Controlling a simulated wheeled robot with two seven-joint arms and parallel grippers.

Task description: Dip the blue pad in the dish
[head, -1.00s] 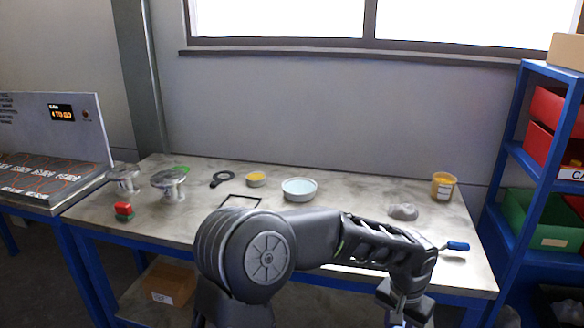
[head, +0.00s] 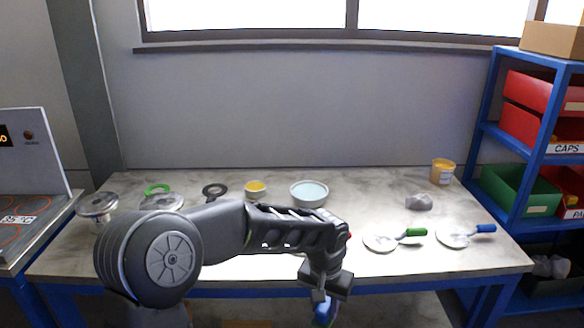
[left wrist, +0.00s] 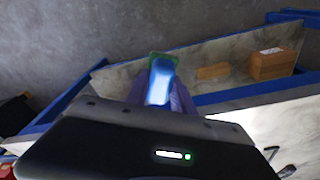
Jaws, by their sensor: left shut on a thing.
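My left gripper (head: 322,297) hangs low in front of the table's front edge in the head view. It is shut on the blue pad (head: 326,312), whose lower part shows below the fingers. In the left wrist view the blue pad (left wrist: 160,84) is bright blue with a green end, between the fingers. The dish (head: 309,199), a round pale blue-white bowl, stands on the table behind my left arm, well away from the pad. My right gripper is in neither view.
A small yellow-filled cup (head: 255,189) stands left of the dish. A black ring tool (head: 214,190) and flanged metal vessels (head: 97,207) are farther left.

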